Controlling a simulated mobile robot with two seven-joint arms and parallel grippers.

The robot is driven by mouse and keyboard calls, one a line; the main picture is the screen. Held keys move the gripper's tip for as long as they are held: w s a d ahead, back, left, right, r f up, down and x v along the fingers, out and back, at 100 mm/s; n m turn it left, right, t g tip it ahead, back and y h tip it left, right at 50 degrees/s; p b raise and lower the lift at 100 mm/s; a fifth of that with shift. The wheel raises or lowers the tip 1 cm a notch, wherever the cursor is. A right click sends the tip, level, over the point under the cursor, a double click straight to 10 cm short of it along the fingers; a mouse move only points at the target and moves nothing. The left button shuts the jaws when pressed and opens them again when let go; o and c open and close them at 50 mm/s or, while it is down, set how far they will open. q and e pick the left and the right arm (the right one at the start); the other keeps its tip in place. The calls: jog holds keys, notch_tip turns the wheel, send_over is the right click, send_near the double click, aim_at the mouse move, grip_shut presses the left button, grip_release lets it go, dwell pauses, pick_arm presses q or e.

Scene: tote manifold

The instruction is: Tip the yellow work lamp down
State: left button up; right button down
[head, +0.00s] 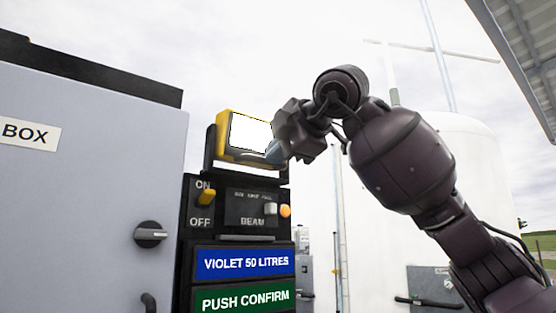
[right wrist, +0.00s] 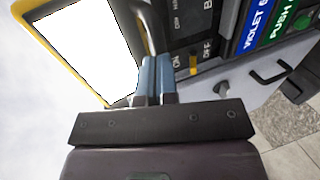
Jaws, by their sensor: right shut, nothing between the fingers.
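The yellow work lamp (head: 224,128) stands on top of the black control panel in the head view, its white face lit and turned toward me. In the right wrist view the lamp (right wrist: 36,15) fills the upper left, with its bright face and yellow rim. My right gripper (head: 274,152) is at the lamp's lower right edge. Its two blue-grey fingers (right wrist: 155,75) are shut with nothing between them, close beside the lamp's edge and a dark curved bar. I cannot tell if they touch it. My left gripper is not in view.
The panel carries a yellow ON/OFF switch (head: 207,196), a BEAM control (head: 252,208), a blue sign (head: 245,263) and a green sign (head: 244,298). A grey box (head: 80,180) with a rotary knob (head: 150,234) stands at left. A white tank (head: 440,180) stands behind my right arm.

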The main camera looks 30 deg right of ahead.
jog(key=w+f+t+b, duration=0.1)
jog(key=b, duration=0.1)
jog(key=w+f+t+b, duration=0.1)
jog(key=f+b, duration=0.1)
jog(key=w+f+t+b, duration=0.1)
jog(key=w+b, duration=0.1)
jog(key=shift+a+f+y, duration=0.15)
jog(key=shift+a+y, duration=0.15)
jog(key=shift+a, duration=0.05)
jog(key=shift+w+f, duration=0.1)
jog(key=shift+w, duration=0.1)
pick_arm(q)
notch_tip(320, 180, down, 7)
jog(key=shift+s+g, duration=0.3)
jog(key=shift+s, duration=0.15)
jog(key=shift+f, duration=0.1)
pick_arm(e)
jog(key=shift+d+f, duration=0.1)
jog(key=shift+f, duration=0.1)
